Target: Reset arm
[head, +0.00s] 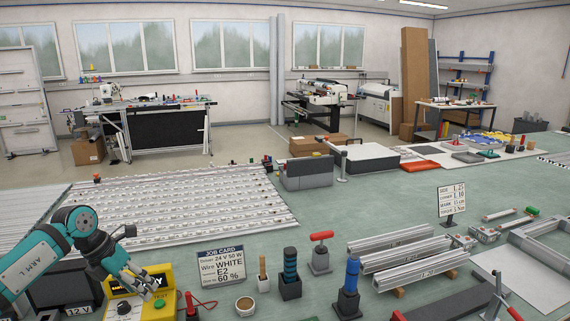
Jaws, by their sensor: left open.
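My left arm comes in from the left edge, teal and grey. My left gripper (146,284) is open, with its fingers pointing down and right just above and in front of a yellow tester box (156,304). I cannot tell whether the fingers touch the box. No object shows between the fingers. My right arm and gripper are not in view.
Aluminium profiles (405,262) lie farther right. A large slatted panel (185,205) lies behind.

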